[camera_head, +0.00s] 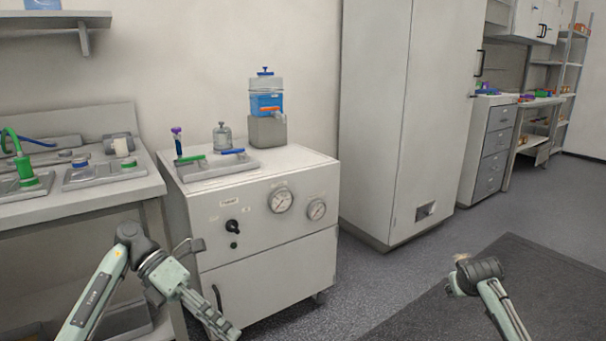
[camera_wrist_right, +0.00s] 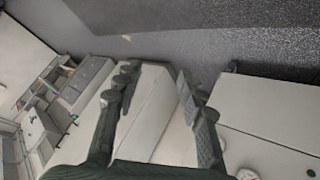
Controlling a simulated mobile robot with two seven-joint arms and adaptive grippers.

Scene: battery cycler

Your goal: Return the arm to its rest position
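My left arm comes in from the lower left of the head view. Its gripper (camera_head: 212,286) hangs in front of the white cabinet with gauges, with its fingers spread and nothing seen between them. My right arm shows at the lower right of the head view, over the dark floor mat; its gripper end is mostly hidden behind the wrist there. In the right wrist view my right gripper (camera_wrist_right: 160,112) has its two fingers well apart, with nothing held between them.
The white gauge cabinet (camera_head: 270,254) stands close behind my left gripper. A bench (camera_head: 105,200) with fixtures is at left. A tall cabinet (camera_head: 372,110) stands in the middle.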

